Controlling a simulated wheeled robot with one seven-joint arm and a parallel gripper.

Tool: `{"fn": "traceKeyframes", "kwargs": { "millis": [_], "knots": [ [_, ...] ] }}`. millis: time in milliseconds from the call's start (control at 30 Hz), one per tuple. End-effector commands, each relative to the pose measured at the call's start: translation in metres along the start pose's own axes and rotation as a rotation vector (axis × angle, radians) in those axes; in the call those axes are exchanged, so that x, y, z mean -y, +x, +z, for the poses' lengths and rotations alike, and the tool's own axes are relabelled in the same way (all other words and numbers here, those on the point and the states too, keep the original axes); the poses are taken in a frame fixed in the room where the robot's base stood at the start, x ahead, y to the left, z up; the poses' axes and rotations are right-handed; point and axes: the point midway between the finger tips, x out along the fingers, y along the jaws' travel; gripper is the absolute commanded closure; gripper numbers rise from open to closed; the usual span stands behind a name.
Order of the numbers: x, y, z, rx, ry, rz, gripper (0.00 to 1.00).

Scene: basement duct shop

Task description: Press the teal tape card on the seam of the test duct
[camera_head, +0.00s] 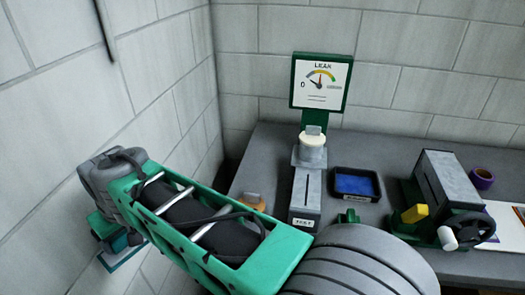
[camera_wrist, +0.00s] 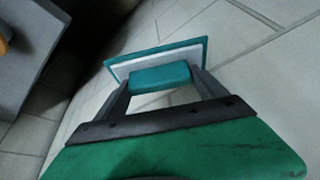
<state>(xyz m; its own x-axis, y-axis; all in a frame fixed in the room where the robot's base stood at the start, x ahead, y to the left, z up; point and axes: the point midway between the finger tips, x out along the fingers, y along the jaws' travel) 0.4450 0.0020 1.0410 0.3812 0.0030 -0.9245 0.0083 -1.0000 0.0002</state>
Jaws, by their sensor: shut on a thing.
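The test duct (camera_head: 304,212) is a grey box labelled TEST on the bench, with a dark slit-like seam along its top. My gripper (camera_wrist: 160,77) is shut on the teal block-shaped grip of the teal tape card (camera_wrist: 192,48). The card is a flat teal plate with a pale layer, beyond the fingertips in the wrist view. In the head view the card (camera_head: 122,256) shows partly below my wrist at the left, near the wall, well left of the test duct and apart from it. My arm hides part of the bench.
A LEAK gauge sign (camera_head: 321,82) stands behind the duct. A black tray with a blue pad (camera_head: 355,185) lies right of it. Further right are a grey cranked machine (camera_head: 447,180) and a purple roll (camera_head: 482,178). An orange object (camera_head: 251,201) sits left. Block walls close the corner.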

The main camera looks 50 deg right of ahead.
Motion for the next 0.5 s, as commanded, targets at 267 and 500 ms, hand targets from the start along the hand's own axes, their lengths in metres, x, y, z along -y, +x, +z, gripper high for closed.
{"fn": "traceKeyframes", "kwargs": {
  "millis": [267, 500],
  "knots": [
    [-0.05, -0.004, -0.01, 0.001, 0.198, 0.083, 0.51],
    [-0.175, -0.02, -0.008, 0.003, 0.718, 0.298, 0.51]
  ]
}}
